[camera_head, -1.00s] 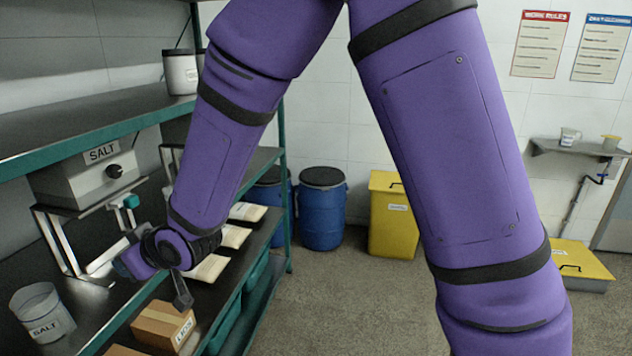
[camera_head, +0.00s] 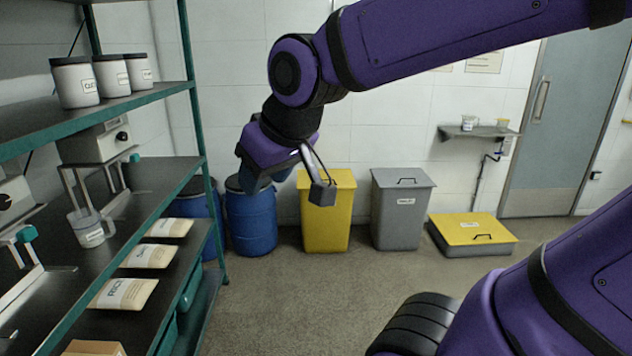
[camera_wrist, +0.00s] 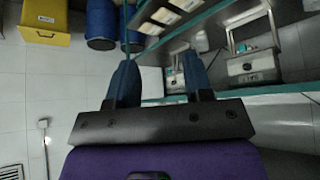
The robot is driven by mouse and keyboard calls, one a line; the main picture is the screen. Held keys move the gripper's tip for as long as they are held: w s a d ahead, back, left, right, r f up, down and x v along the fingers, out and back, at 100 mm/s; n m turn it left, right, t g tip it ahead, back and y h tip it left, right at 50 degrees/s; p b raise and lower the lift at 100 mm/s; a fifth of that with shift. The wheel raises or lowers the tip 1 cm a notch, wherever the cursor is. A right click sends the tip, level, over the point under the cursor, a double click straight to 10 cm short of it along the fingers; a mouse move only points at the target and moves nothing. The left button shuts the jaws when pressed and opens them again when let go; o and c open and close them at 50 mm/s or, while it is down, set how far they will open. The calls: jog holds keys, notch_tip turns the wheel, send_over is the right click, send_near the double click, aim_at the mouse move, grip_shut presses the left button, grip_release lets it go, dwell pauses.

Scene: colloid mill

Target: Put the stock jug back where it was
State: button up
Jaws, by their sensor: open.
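A clear jug with a white label (camera_head: 88,228) stands upright under a dispenser on the left rack's middle shelf. I cannot tell which of these is the stock jug. My gripper (camera_head: 258,180) hangs in the air right of the rack, in front of the blue drum, away from all of them. In the wrist view my gripper's two blue fingers (camera_wrist: 160,82) are apart with nothing between them.
The rack holds dispensers (camera_head: 92,145), white tubs (camera_head: 112,75) and labelled bags (camera_head: 122,293). Blue drums (camera_head: 250,220), a yellow bin (camera_head: 327,215), a grey bin (camera_head: 402,210) and a low yellow-lidded box (camera_head: 472,232) line the wall. The floor between is clear.

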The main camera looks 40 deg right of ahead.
jog(key=s+d+m+g, duration=0.1)
jog(key=s+d, duration=0.2)
jog(key=s, duration=0.5)
jog(key=shift+d+r+h, duration=0.15)
jog(key=shift+h, duration=0.15)
jog(key=shift+w, duration=0.1)
dwell(0.5)
